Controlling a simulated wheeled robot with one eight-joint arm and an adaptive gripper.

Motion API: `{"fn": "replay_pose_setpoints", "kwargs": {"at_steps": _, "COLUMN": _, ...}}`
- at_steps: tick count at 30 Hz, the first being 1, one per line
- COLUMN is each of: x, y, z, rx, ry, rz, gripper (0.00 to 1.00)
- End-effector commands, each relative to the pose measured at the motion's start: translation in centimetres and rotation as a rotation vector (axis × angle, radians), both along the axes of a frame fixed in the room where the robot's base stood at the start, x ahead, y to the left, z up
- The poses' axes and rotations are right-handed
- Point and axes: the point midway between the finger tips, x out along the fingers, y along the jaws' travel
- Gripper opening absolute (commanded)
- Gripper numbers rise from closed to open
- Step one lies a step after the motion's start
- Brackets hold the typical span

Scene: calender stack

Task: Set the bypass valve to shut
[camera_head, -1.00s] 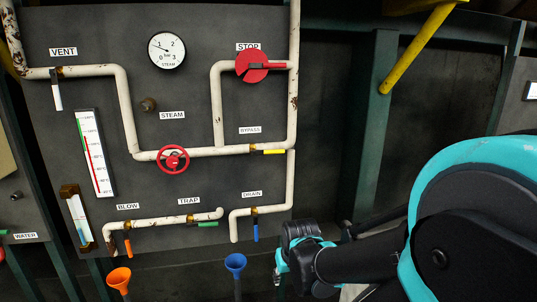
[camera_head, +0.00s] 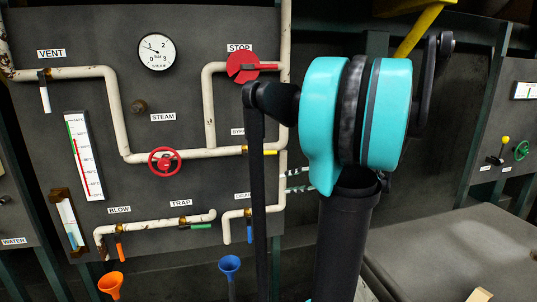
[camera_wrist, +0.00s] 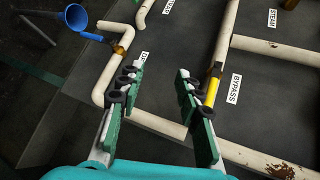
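The bypass valve's yellow lever (camera_head: 262,152) lies in line with the white pipe (camera_head: 215,153), below the partly hidden BYPASS label (camera_head: 237,132). In the wrist view the yellow lever (camera_wrist: 213,88) also lies along its pipe, beside the BYPASS label (camera_wrist: 233,88). My gripper (camera_wrist: 159,72) is open and empty, its two green-backed fingers well apart. The lever shows just outside the right finger, not between the fingers; I cannot tell if they touch. In the head view my gripper (camera_head: 291,181) is mostly hidden behind my arm, with its fingertips below and right of the lever.
The blue drain lever (camera_head: 249,234) hangs below the bypass; it shows in the wrist view (camera_wrist: 92,36). A red STOP valve (camera_head: 243,67) and red wheel (camera_head: 164,162) are nearby. A blue funnel (camera_head: 230,265) stands below. A grey bench (camera_head: 440,255) lies at right.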

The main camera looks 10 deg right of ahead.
Motion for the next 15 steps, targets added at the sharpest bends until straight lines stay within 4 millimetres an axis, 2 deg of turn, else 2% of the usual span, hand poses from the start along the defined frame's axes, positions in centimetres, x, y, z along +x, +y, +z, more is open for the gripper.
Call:
{"fn": "replay_pose_setpoints", "kwargs": {"at_steps": 1, "x": 0.5, "y": -2.2, "z": 1.9, "rx": 0.055, "ry": -0.032, "rz": -0.029, "gripper": 0.35}}
{"fn": "replay_pose_setpoints", "kwargs": {"at_steps": 3, "x": 0.8, "y": -4.4, "z": 4.2, "rx": 0.124, "ry": -0.076, "rz": -0.053, "gripper": 0.35}}
{"fn": "replay_pose_setpoints", "kwargs": {"at_steps": 6, "x": 1.0, "y": -6.6, "z": 6.6, "rx": 0.189, "ry": -0.125, "rz": -0.074, "gripper": 0.35}}
{"fn": "replay_pose_setpoints", "kwargs": {"at_steps": 10, "x": 1.0, "y": -7.9, "z": 8.1, "rx": 0.226, "ry": -0.157, "rz": -0.084, "gripper": 0.35}}
{"fn": "replay_pose_setpoints", "kwargs": {"at_steps": 15, "x": 1.9, "y": -7.0, "z": 8.1, "rx": 0.23, "ry": -0.161, "rz": -0.082, "gripper": 0.35}}
